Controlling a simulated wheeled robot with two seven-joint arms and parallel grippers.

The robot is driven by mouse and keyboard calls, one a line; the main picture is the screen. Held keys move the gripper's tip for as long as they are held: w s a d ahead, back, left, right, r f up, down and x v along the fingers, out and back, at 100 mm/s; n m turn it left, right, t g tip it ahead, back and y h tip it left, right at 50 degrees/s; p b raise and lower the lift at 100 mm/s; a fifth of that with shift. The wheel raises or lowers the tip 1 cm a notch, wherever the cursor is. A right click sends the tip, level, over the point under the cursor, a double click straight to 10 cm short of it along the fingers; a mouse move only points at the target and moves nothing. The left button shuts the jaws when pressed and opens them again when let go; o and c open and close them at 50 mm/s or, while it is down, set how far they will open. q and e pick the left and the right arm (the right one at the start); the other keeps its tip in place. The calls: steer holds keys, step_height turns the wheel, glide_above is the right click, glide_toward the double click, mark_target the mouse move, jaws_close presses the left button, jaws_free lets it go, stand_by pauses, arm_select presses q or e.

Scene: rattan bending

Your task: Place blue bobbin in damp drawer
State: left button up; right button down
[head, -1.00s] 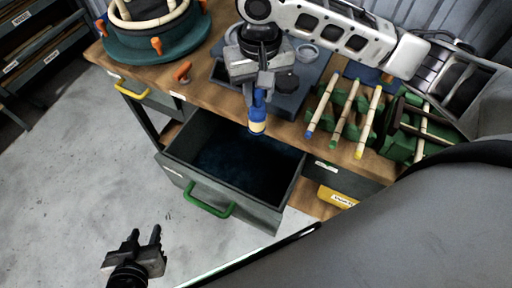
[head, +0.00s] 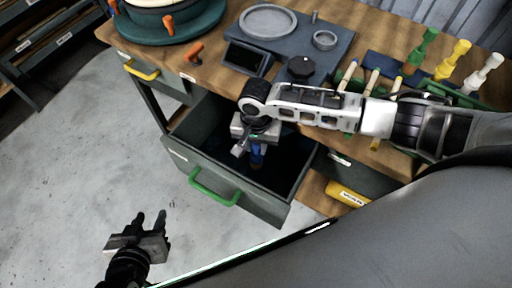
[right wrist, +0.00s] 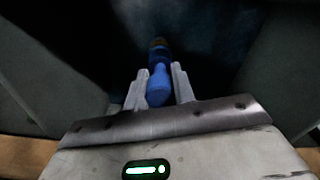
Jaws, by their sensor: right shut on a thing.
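The damp drawer (head: 172,152) is pulled open below the workbench, with a green handle (head: 212,190) on its front and a dark inside. My right gripper (head: 252,150) is over the drawer and reaches down into its opening. It is shut on the blue bobbin (head: 257,155), which hangs below the fingers. In the right wrist view the blue bobbin (right wrist: 159,82) sits between the two fingertips (right wrist: 160,88), pointing into the dark drawer. I cannot tell whether its lower end touches the drawer floor. My left gripper (head: 150,222) is open and empty over the floor at lower left.
The workbench top (head: 210,72) holds a grey scale-like plate (head: 340,45), a round teal base (head: 200,25) and an orange peg (head: 194,54). Green, yellow and white bobbins (head: 453,60) stand at the right. A yellow-handled drawer (head: 140,72) is at left.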

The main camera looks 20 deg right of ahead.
steer(key=shift+f, duration=0.8)
steer(key=shift+f, duration=0.15)
steer(key=c, duration=1.2)
jaws_free()
steer(key=shift+o, duration=0.2)
step_height(320, 180, up, 12)
steer(key=shift+r+p, duration=0.2)
steer(key=shift+p, duration=0.45)
